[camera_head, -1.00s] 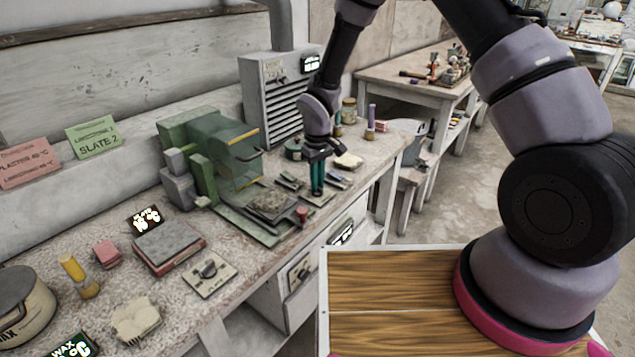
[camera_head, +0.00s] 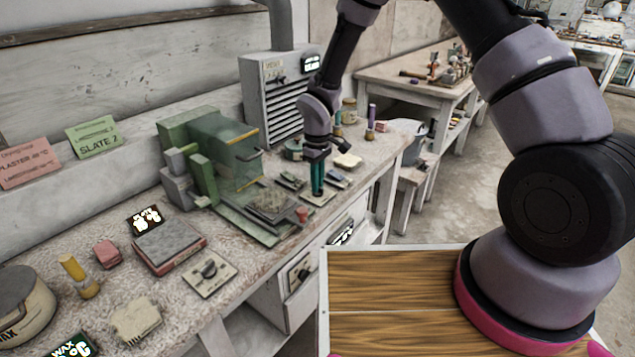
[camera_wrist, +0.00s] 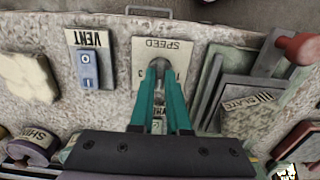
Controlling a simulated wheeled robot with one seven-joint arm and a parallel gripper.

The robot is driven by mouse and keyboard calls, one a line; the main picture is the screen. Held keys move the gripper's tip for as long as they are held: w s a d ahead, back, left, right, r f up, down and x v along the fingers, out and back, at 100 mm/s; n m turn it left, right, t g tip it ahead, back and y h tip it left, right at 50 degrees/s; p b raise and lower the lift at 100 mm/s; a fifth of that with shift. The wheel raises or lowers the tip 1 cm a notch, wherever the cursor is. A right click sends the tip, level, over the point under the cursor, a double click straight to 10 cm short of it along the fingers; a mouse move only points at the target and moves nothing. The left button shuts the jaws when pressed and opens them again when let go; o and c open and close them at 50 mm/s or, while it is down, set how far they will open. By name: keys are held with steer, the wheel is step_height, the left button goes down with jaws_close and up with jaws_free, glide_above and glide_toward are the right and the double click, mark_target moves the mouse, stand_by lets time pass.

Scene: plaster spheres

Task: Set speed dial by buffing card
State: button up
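The pale SPEED plate (camera_wrist: 176,50) lies flat on the bench, with figures at either side of its dial. My gripper (camera_wrist: 159,68) points down over its middle. The teal fingers are close together, with a narrow gap, and cover the dial and its pointer. I cannot tell whether they grip it. In the head view my gripper (camera_head: 318,191) stands over the same plate (camera_head: 325,198), beside the green machine. The green card (camera_head: 95,137) on the back wall reads "SLATE 2"; the pink card (camera_head: 27,165) reads "PLASTER" with a temperature. I cannot make out which is the buffing card.
A VENT plate with a blue switch (camera_wrist: 88,68) lies left of SPEED in the wrist view. A slate-labelled block (camera_wrist: 245,105) and a red knob (camera_wrist: 297,47) are right. The green machine (camera_head: 225,150) stands behind. Another dial plate (camera_head: 222,280) lies at the bench front.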

steer(key=o, duration=0.4)
steer(key=shift+c, duration=0.2)
steer(key=shift+r, duration=0.1)
step_height(320, 180, up, 11)
steer(key=shift+f, duration=0.2)
